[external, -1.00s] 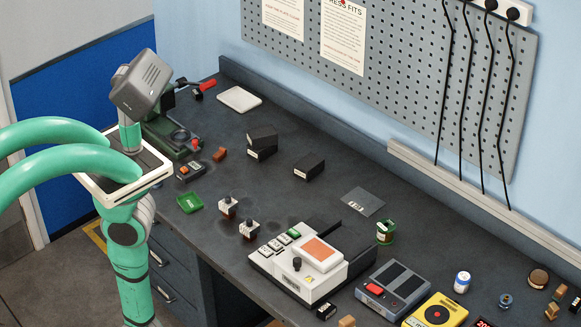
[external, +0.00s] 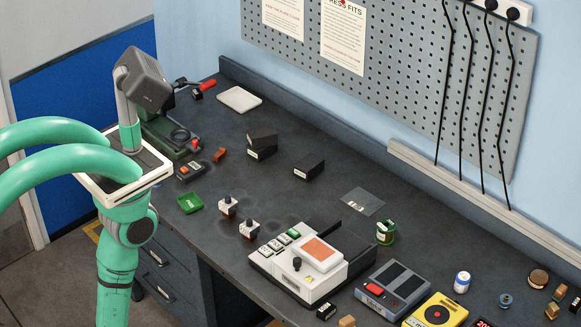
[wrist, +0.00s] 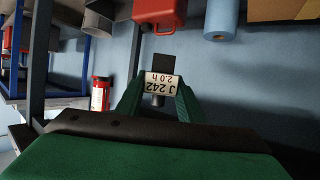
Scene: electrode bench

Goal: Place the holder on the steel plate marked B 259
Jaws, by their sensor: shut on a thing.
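My gripper (wrist: 158,98) shows in the wrist view, its green fingers shut on the holder (wrist: 160,84). The holder has a white label reading J 242, 2.0 h, upside down in this view. A dark flat part rises behind the label, and a metal round part shows below it. The holder is up off the bench, with a wall behind it. My gripper is out of sight in the external view. A grey steel plate (external: 362,201) with a small label lies flat on the bench; the label is too small to read.
The dark bench (external: 325,208) has clear room around the plate. A green labelled item (external: 385,232) and a white device (external: 305,268) stand near it. Black blocks (external: 308,167) lie farther back. A red can (wrist: 158,14) and a blue roll (wrist: 221,18) show in the wrist view.

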